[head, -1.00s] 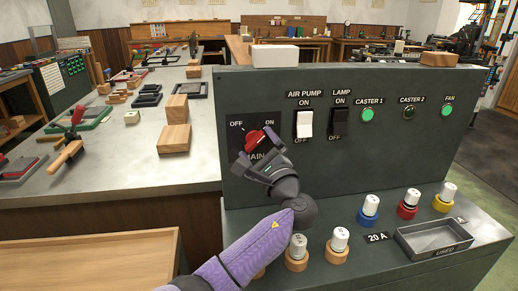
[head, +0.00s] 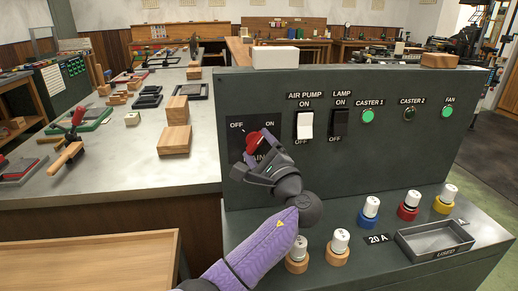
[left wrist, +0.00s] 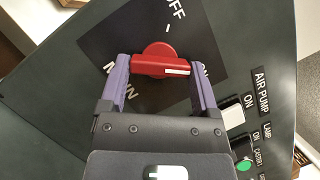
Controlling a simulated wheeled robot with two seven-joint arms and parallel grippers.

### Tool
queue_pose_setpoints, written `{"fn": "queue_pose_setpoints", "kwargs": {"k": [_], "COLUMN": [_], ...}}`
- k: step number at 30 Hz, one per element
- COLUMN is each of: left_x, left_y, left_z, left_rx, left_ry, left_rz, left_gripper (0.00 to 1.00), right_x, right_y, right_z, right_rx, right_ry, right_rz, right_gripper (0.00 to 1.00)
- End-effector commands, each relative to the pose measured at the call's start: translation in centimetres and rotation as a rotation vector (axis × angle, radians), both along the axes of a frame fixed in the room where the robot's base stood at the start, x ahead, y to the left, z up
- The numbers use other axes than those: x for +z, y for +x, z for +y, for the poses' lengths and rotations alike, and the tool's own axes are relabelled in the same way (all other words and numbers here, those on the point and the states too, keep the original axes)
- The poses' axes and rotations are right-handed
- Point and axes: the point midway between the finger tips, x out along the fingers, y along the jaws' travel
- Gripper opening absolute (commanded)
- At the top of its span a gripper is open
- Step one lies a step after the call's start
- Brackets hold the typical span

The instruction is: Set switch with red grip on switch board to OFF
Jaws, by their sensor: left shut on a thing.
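The switch with the red grip (head: 253,138) is on a dark MAIN plate (head: 240,126) at the left of the switch board (head: 380,165). OFF is printed at its upper left and ON at its upper right. My left gripper (head: 256,146) is shut on the red grip. In the left wrist view, the fingers (left wrist: 162,72) hold the two ends of the red grip (left wrist: 158,56). The grip's white mark points toward the ON label, which a finger partly hides; a tick by OFF is clear of the grip. My right gripper is not in view.
The white AIR PUMP rocker (head: 305,124) and black LAMP rocker (head: 338,123) stand right of my gripper. Below are several capped fuses (head: 369,210) and a grey USED tray (head: 434,238). Wooden blocks (head: 174,139) are on the left table.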

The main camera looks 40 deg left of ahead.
Motion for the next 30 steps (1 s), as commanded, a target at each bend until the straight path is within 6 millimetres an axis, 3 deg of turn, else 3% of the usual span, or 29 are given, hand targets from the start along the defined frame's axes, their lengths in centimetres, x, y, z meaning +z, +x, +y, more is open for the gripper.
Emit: {"fn": "queue_pose_setpoints", "kwargs": {"k": [17,30], "left_x": [0.3,0.7], "left_y": [0.1,0.1], "left_z": [-0.2,-0.2], "left_rx": [0.0,0.001], "left_ry": [-0.337,-0.599], "left_rz": [-0.414,-0.741], "left_gripper": [0.21,0.21], "right_x": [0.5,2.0], "right_y": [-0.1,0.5], "right_z": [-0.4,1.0], "right_rx": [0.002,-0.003], "right_ry": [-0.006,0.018], "right_rz": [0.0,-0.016], "right_gripper": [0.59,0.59]}}
